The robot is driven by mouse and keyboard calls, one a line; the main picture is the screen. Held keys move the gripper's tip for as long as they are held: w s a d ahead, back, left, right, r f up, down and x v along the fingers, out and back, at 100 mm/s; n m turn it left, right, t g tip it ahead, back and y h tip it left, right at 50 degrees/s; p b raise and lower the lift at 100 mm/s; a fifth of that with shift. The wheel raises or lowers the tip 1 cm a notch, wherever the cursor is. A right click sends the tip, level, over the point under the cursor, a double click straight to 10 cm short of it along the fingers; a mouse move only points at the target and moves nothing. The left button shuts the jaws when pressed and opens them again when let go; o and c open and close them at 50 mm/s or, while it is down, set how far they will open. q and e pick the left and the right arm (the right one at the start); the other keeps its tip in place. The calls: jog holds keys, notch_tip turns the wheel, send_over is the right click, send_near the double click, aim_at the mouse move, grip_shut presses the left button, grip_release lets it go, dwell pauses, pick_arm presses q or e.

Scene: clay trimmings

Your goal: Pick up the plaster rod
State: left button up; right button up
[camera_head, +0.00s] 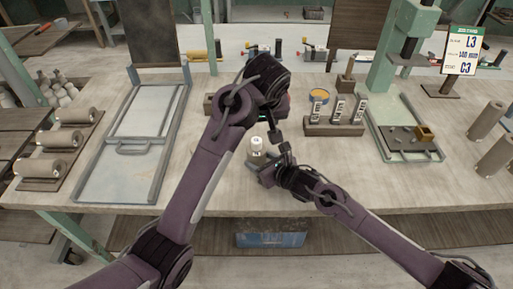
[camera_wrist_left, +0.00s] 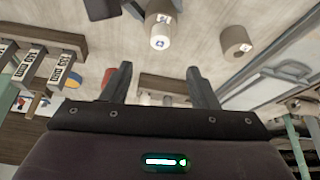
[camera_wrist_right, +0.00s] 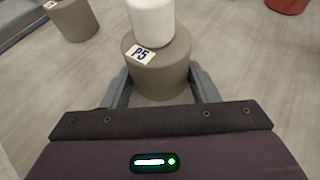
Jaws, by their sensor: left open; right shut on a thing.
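The white plaster rod (camera_head: 257,143) stands upright on a grey-brown cylinder labelled P5 (camera_wrist_right: 157,67). The rod also shows in the right wrist view (camera_wrist_right: 151,20), its top cut off, and at the top edge of the left wrist view (camera_wrist_left: 160,32). My right gripper (camera_wrist_right: 160,90) is shut around the P5 cylinder, below the rod, with one finger on each side. My left gripper (camera_wrist_left: 158,80) is open, with nothing between its fingers. It is above the table, on the far side of the rod; my arm hides much of it in the head view.
A second labelled brown cylinder (camera_wrist_left: 236,40) stands near the rod. A framed board (camera_head: 130,150) lies left. A tray (camera_head: 405,150) and brown cylinders (camera_head: 487,120) are right.

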aim_at(257, 140)
pick_arm(q)
jog(key=x, duration=0.6)
jog(key=shift+s+f, duration=0.15)
jog(key=shift+s, duration=0.1)
jog(key=shift+x, duration=2.75)
jog(key=shift+w+d, duration=0.1)
jog(key=c, duration=1.1)
jog(key=shift+o, duration=0.2)
notch_tip(257, 140, up, 10)
jog(key=shift+r, duration=0.1)
